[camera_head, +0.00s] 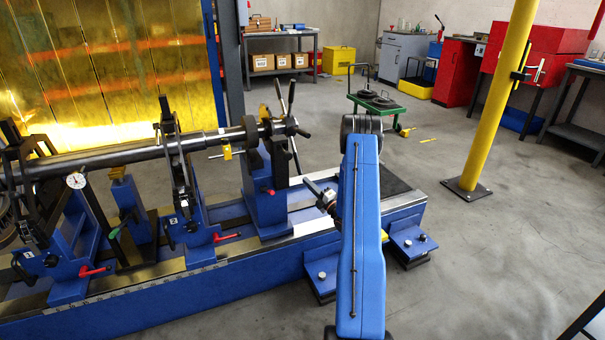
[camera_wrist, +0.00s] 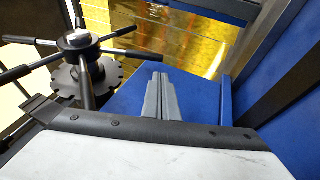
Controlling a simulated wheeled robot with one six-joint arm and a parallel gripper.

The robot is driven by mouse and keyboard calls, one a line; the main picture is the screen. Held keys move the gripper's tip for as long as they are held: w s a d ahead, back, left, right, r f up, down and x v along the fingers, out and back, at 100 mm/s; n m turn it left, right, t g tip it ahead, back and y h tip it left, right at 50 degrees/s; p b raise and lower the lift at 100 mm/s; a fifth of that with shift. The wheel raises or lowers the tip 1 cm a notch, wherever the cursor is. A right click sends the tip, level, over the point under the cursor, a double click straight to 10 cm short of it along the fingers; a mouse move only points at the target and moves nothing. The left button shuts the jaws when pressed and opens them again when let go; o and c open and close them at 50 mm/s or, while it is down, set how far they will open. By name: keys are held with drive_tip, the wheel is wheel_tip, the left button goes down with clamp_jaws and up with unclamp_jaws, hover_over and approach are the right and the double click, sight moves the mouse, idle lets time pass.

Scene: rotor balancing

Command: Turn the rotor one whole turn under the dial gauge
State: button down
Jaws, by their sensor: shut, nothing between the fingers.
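The rotor (camera_head: 105,157) is a long steel shaft lying across the blue balancing stand at the left of the head view. The white-faced dial gauge (camera_head: 76,181) sits beside the shaft at the far left; its reading is too small to make out. A handwheel (camera_head: 290,125) with several dark spokes is at the shaft's right end. In the wrist view the handwheel (camera_wrist: 80,42) shows at the upper left, with a notched dark disc (camera_wrist: 82,78) below its hub.
The blue stand's bed (camera_head: 200,292) runs below the shaft, with red-handled supports on it. A yellow post (camera_head: 497,95) stands at the right. A green cart (camera_head: 376,106) is behind my arm. Open floor lies to the right.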

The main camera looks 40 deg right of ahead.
drive_tip(key=d+x, duration=0.1)
drive_tip(key=x, duration=1.2)
drive_tip(key=shift+w+a, duration=0.25)
drive_tip(key=shift+a, duration=0.2)
drive_tip(key=shift+w, duration=0.1)
